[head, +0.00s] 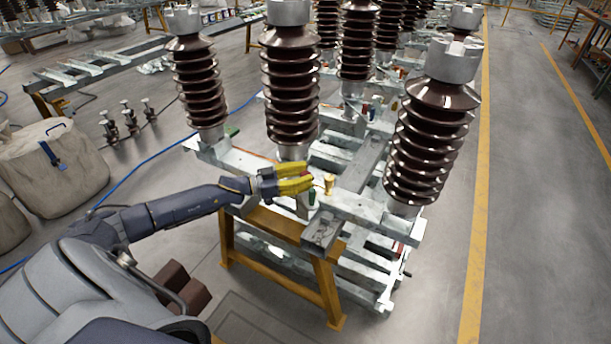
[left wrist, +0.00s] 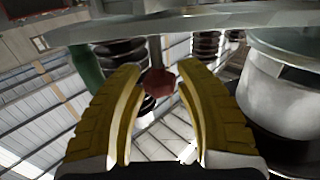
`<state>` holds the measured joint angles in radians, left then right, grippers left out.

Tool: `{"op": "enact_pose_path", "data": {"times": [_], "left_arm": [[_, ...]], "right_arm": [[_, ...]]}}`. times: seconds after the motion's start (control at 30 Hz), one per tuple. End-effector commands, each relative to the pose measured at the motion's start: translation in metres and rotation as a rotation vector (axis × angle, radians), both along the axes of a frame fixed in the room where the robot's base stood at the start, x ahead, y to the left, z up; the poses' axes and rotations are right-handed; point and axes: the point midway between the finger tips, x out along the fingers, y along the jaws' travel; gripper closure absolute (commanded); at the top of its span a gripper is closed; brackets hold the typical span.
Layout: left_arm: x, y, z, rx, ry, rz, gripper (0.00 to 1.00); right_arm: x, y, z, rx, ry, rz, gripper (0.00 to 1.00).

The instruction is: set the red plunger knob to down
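The red plunger knob (left wrist: 161,82) shows in the left wrist view as a dark red rounded knob on a thin stem. In that view the stem runs up from it to a pale metal beam. My left gripper (left wrist: 158,72) has two yellow fingers spread to either side of the knob, and a gap shows on both sides of it. In the head view the left gripper (head: 309,178) reaches in from the left over the frame's near beam. Only a small bit of red shows by its fingertips there, so the knob is mostly hidden. My right gripper is in neither view.
Tall brown ribbed insulators (head: 291,95) rise behind, with another insulator (head: 430,140) to the right. An orange stand (head: 330,290) is below. Floor at right is open.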

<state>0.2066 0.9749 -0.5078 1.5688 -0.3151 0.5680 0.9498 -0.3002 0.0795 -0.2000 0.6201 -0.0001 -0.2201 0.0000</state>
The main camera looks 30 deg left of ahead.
Motion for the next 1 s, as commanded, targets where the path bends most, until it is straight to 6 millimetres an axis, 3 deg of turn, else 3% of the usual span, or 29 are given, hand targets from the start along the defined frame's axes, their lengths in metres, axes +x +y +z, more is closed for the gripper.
{"op": "enact_pose_path", "data": {"times": [0.03, 0.27, 0.57, 0.8, 1.0], "left_arm": [[0.000, 0.000, 0.000, 0.000, 0.000, 0.000, 0.73], [0.000, 0.000, 0.000, -0.001, -0.001, 0.000, 1.00], [0.000, 0.000, 0.001, -0.001, -0.001, 0.000, 1.00], [0.000, 0.000, -0.025, -0.001, 0.001, 0.001, 1.00], [0.000, 0.000, -0.027, 0.001, 0.001, 0.001, 1.00]], "right_arm": [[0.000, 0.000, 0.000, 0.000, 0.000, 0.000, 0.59], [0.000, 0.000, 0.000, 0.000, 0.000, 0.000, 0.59], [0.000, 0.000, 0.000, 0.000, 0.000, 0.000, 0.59], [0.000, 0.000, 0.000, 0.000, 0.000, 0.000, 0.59], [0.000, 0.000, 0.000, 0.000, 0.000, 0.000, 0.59]]}}
